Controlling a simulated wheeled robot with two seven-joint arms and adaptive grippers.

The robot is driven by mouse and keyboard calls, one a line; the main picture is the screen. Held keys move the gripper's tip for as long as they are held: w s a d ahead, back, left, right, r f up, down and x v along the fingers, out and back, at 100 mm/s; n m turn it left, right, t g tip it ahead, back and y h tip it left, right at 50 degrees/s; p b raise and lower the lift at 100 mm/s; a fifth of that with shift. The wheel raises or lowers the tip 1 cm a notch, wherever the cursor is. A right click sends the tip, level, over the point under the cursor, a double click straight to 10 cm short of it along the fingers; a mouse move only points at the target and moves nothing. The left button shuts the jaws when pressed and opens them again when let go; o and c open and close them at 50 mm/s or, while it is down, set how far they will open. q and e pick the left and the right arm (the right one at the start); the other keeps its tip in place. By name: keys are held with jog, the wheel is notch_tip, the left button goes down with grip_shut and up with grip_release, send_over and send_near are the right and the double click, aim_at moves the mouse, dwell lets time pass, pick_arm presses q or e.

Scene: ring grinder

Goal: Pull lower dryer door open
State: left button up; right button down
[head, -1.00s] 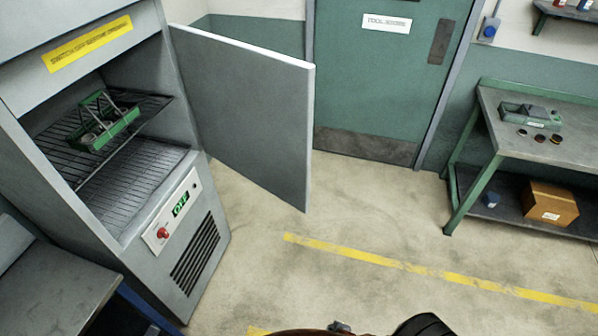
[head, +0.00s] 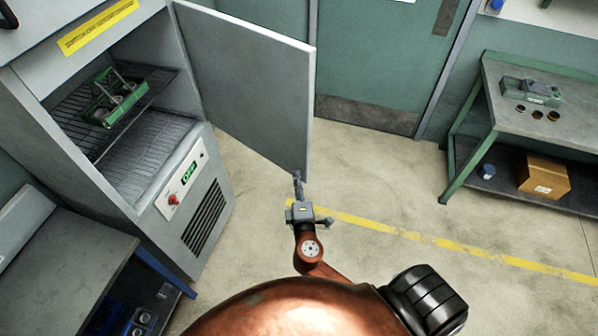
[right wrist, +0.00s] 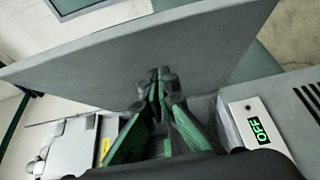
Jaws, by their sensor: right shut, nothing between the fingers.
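The lower dryer door (head: 248,85) is a flat grey panel standing wide open, swung out to the right of the dryer. The dryer's lower chamber is exposed, with wire racks (head: 150,150) inside. My right gripper (head: 297,175) is shut and empty at the lower outer corner of the door. In the right wrist view the closed fingers (right wrist: 158,80) point at the grey door panel (right wrist: 190,45); I cannot tell whether they touch it. My left gripper is not in view.
A green basket (head: 115,95) with metal parts sits on the upper rack. The control panel (head: 182,178) reads OFF. A grey workbench (head: 60,265) stands at lower left, a green-framed bench (head: 510,75) with a cardboard box (head: 543,177) at right. The floor between is clear.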

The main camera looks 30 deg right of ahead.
jog(key=p, duration=0.2)
send_near(300, 144)
jog(key=w+a, duration=0.2)
jog(key=w, duration=0.1)
jog(key=w+d, duration=0.2)
jog(key=d, duration=0.1)
jog(key=shift+d+r+p, duration=0.1)
jog(key=shift+d+p, duration=0.1)
jog(key=shift+p, duration=0.1)
jog(key=shift+w+d, duration=0.15)
jog(key=shift+d, duration=0.35)
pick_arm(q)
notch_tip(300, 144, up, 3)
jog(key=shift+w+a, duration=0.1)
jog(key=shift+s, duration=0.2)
